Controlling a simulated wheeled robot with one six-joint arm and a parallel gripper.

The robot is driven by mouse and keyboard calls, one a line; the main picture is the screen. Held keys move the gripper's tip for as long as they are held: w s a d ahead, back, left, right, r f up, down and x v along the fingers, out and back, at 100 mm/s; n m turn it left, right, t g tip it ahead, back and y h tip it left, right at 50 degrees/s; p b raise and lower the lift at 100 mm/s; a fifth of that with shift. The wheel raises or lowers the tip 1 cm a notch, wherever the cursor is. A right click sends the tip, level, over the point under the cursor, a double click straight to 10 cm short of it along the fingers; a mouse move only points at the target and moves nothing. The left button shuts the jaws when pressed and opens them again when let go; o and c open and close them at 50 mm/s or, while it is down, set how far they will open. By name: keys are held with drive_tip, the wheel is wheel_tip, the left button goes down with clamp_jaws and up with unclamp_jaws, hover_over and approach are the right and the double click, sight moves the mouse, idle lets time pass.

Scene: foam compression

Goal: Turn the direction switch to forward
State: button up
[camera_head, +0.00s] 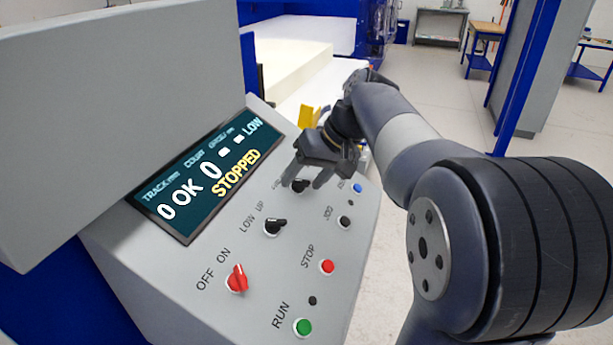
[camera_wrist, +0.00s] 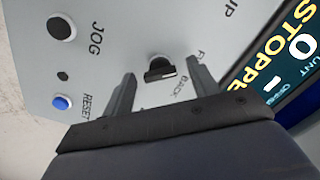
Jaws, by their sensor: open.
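The direction switch (camera_head: 299,186) is a black knob on the sloped grey control panel, partly hidden by my gripper in the head view. In the wrist view the switch (camera_wrist: 159,69) shows as a black knob with a bar-shaped handle, beside lettering that reads "BACK" and a partly hidden word starting with F. My gripper (camera_head: 303,181) is open at the switch. In the wrist view the fingertips of my gripper (camera_wrist: 161,71) lie on either side of the knob, with gaps visible; I cannot tell how far above the panel they are.
The panel display (camera_head: 200,180) reads "STOPPED". Nearby are the LOW/UP knob (camera_head: 274,226), red OFF/ON switch (camera_head: 237,279), red STOP button (camera_head: 327,266), green RUN button (camera_head: 303,327), black JOG button (camera_head: 344,221) and blue RESET button (camera_head: 357,188). Open floor lies to the right.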

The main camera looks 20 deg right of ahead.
drive_tip(key=v, duration=1.1)
drive_tip(key=x, duration=1.1)
idle(0.4)
